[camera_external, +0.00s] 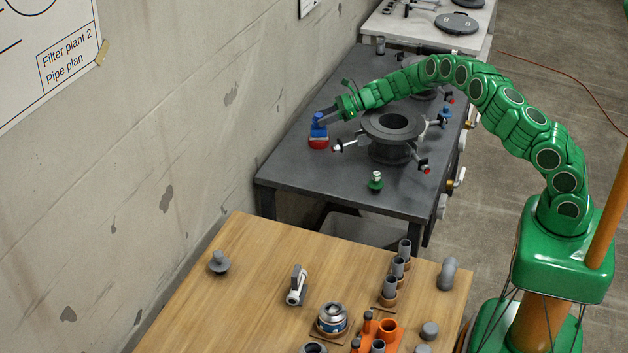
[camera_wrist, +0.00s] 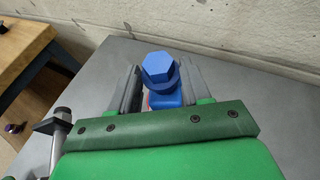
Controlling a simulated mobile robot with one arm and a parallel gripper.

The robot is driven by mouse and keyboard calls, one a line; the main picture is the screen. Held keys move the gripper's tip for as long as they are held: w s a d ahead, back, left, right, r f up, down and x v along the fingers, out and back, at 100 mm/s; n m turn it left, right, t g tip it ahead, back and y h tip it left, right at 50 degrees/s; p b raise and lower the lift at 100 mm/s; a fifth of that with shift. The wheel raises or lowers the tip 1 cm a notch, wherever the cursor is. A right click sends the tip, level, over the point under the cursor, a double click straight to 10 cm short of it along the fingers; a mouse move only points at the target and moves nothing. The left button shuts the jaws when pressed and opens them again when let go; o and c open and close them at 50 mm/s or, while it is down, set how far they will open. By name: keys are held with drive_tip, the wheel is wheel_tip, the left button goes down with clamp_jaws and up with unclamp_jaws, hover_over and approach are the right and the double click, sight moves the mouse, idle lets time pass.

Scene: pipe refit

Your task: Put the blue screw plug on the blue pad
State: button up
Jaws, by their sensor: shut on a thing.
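The blue screw plug (camera_wrist: 158,68), with a hexagonal head and a round flange, is between the two grey fingers of my gripper (camera_wrist: 160,85) in the wrist view. In the external view the plug (camera_external: 318,118) is at the fingertips of my gripper (camera_external: 324,118), over the dark table near the wall. My gripper is shut on it. Directly below the plug is another blue part, above a red round piece (camera_external: 318,143). I cannot tell whether this blue part belongs to the plug or is separate. I cannot make out a blue pad for certain.
A dark flanged pipe fitting (camera_external: 393,125) with side valves stands right of my gripper. A small green plug (camera_external: 376,181) stands near the dark table's (camera_external: 325,185) front. The wooden table (camera_external: 255,265) holds several pipe parts. The concrete wall (camera_external: 200,110) is close on the left.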

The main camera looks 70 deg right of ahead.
drive_tip(key=shift+f, duration=0.4)
drive_tip(key=shift+s+f, duration=0.15)
drive_tip(key=shift+f, duration=0.25)
drive_tip(key=o, duration=0.8)
drive_tip(key=shift+s+a+f, duration=0.1)
drive_tip(key=shift+f, duration=0.1)
drive_tip(key=shift+o, duration=1.1)
drive_tip(key=shift+f, duration=0.1)
drive_tip(key=shift+s+f, duration=0.1)
drive_tip(key=shift+f, duration=0.1)
drive_tip(key=shift+r, duration=0.4)
wheel_tip(320, 180, up, 10)
drive_tip(key=s+d, duration=0.1)
drive_tip(key=shift+s+d, duration=0.3)
drive_tip(key=shift+s, duration=0.1)
